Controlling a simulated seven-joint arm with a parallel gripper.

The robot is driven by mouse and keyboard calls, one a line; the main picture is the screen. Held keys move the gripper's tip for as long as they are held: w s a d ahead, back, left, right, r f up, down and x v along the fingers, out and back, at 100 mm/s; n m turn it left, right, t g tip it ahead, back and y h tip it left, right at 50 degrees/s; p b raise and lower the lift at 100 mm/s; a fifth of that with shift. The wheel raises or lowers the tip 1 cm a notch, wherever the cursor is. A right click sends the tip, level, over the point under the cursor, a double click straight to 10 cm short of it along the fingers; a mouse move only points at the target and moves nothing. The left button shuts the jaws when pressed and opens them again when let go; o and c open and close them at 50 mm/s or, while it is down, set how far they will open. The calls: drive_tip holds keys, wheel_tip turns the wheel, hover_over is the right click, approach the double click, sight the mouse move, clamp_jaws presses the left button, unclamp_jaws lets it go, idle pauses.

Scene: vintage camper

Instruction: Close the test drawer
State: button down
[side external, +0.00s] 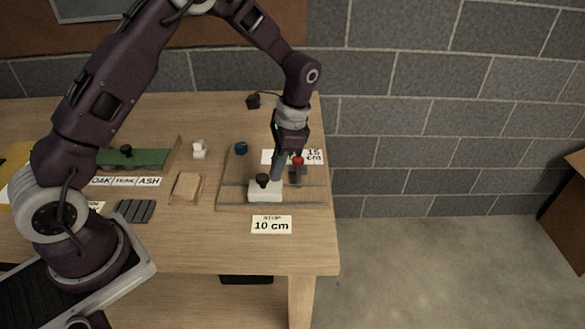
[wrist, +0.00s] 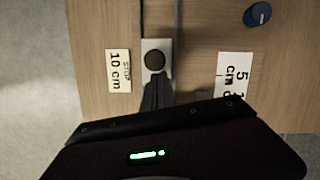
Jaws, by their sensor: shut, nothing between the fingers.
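No part is plainly marked as the test drawer. A white sliding block (side external: 257,194) with a black knob (side external: 262,180) sits between metal rails on a wooden board (side external: 232,172). I cannot tell whether this block is the drawer. The block (wrist: 148,45) and its round knob (wrist: 155,60) also show in the wrist view. My gripper (side external: 277,177) points down beside the knob, on its right in the side view. Its fingers (wrist: 157,84) are shut and empty, close to the knob; I cannot tell whether they touch it. My gripper's body hides the bottom of the wrist view.
A label reading "STOP 10 cm" (side external: 271,225) lies in front of the board. A red knob (side external: 298,160), a blue knob (side external: 241,148) and a partly covered 15 cm label (side external: 315,157) are nearby. A green piece with a black knob (side external: 145,159) stands left. The table's right edge is close.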

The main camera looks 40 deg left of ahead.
drive_tip(key=s+a, duration=0.5)
drive_tip(key=shift+s+a, duration=0.15)
drive_tip(key=shift+s, duration=0.1)
drive_tip(key=w+d, duration=0.1)
drive_tip(key=w, duration=0.2)
drive_tip(key=w+d, duration=0.1)
drive_tip(key=shift+w+d+r, duration=0.2)
drive_tip(key=shift+d+r, duration=0.1)
drive_tip(key=shift+d, duration=0.05)
drive_tip(key=s+d+r+n+t, duration=0.1)
drive_tip(key=s+r, duration=0.1)
drive_tip(key=r, duration=0.7)
drive_tip(key=s+d+r+n+t, duration=0.1)
drive_tip(key=s+d+r, duration=0.1)
drive_tip(key=r, duration=0.7)
drive_tip(key=s+d+r+n+t, duration=0.1)
drive_tip(key=s+n+t, duration=0.1)
drive_tip(key=s, duration=0.7)
drive_tip(key=s+d+r+n+t+h, duration=0.1)
drive_tip(key=s+t, duration=0.3)
drive_tip(key=s, duration=0.6)
drive_tip(key=shift+s+d+r+n, duration=0.3)
drive_tip(key=shift+d+r+n, duration=0.15)
drive_tip(key=shift+r+n, duration=0.25)
